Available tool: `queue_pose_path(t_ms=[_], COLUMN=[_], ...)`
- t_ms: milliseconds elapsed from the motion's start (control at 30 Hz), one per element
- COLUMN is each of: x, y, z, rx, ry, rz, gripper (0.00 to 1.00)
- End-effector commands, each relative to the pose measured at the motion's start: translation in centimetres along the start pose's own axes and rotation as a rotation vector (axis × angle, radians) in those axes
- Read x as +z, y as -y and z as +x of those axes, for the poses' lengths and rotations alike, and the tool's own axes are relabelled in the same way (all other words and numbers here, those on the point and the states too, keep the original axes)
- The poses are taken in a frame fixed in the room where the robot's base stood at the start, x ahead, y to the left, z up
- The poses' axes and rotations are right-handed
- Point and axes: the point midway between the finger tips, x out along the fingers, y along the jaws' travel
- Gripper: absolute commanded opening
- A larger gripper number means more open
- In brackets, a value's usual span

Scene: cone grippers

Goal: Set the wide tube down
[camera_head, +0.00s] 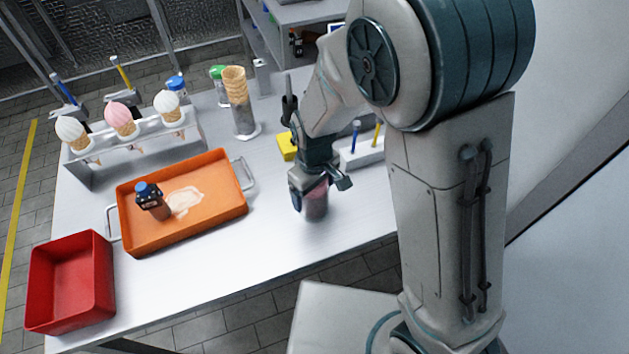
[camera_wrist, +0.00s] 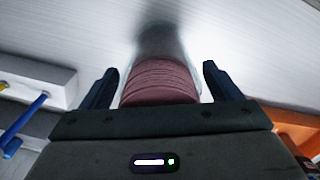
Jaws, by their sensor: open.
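The wide tube (camera_head: 316,206) stands upright on the white table, below my gripper (camera_head: 318,188). In the wrist view the tube (camera_wrist: 160,84) shows a ribbed, dark pink side and sits between the two fingers of my gripper (camera_wrist: 158,85). The fingers are open, one on each side, with a small gap at the right finger; whether the left one touches is unclear. The tube's top is hidden by my gripper in the head view.
An orange tray (camera_head: 225,213) with a dark bottle (camera_head: 152,203) and a pale spill lies left of my gripper. A red bin (camera_head: 72,283) sits at the table's left corner. Ice cream cones (camera_head: 121,119) stand in a rack behind. A white block (camera_head: 362,153) holds brushes nearby.

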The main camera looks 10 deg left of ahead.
Motion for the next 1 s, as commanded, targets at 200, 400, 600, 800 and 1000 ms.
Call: queue_pose_path(t_ms=[200,400,600,800,1000], x=[-0.1,-0.1,-0.1,0.0,0.1], y=[0.0,0.0,-0.1,0.0,-0.1], z=[-2.5,-6.6,-10.4,-12.1,-12.4], rx=[0.001,0.001,0.001,0.0,0.0], ry=[-0.006,-0.006,-0.005,-0.002,-0.001], rz=[-0.001,0.0,0.001,0.0,0.002], gripper=[0.84,0.84,0.84,0.84,0.84])
